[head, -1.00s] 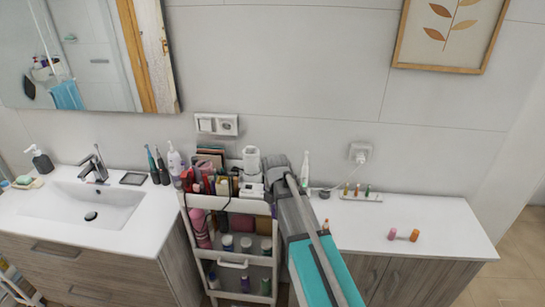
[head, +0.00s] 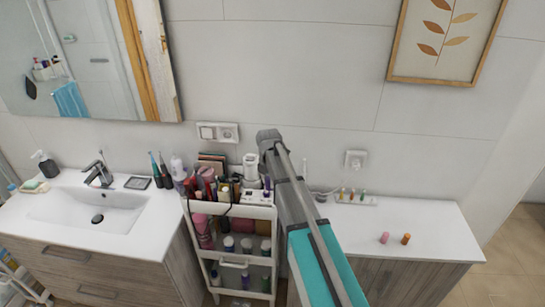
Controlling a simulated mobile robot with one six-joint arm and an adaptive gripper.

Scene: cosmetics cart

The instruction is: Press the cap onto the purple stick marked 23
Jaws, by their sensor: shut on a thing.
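My arm (head: 300,205) reaches up from the lower middle, and its far end stands beside and above the cart's top right. My gripper's fingers are hidden behind the arm, so what they hold does not show. A small purple item (head: 266,183) shows at the cart's top right edge, close to the arm; no number is legible on it, and I cannot tell whether it is the purple stick marked 23. I cannot identify the cap.
The white cart (head: 232,211) is crowded with bottles and tubes on top. A small tray (head: 357,201) with several small coloured pieces lies at the wall side of the right counter (head: 430,220). The counter's front right is clear. A sink (head: 85,207) is at left.

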